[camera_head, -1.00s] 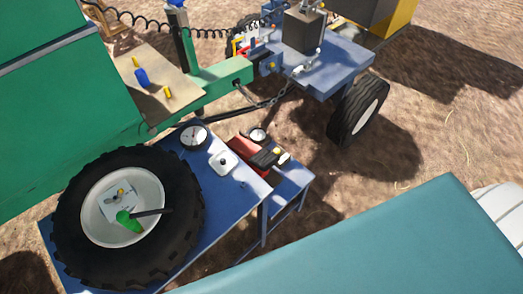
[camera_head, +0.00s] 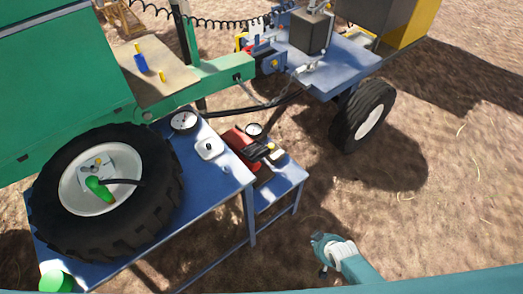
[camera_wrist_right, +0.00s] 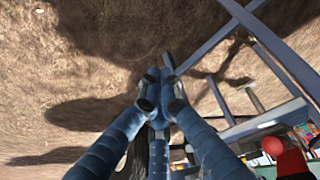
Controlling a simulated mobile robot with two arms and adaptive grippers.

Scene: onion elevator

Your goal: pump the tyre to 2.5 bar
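The black tyre (camera_head: 150,205) with a white rim (camera_head: 72,190) sits on a blue bench at the left in the head view. A green valve fitting (camera_head: 98,188) with a short dark hose or lever is at the hub. A round dial gauge (camera_head: 184,121) and a white box (camera_head: 209,148) are on the bench. A red pump unit (camera_head: 240,141) stands by a second gauge (camera_head: 254,129); the dials are too small to read. In the right wrist view my right gripper (camera_wrist_right: 160,82) has its fingertips drawn together, nothing visible between them. My left gripper is out of view.
The blue bench (camera_head: 200,195) has a lower side shelf (camera_head: 284,182) with thin legs. A green cup (camera_head: 57,281) is at its near left corner. A green trailer (camera_head: 60,80) and a blue wheeled cart (camera_head: 345,68) stand behind. Bare ground lies right of the bench.

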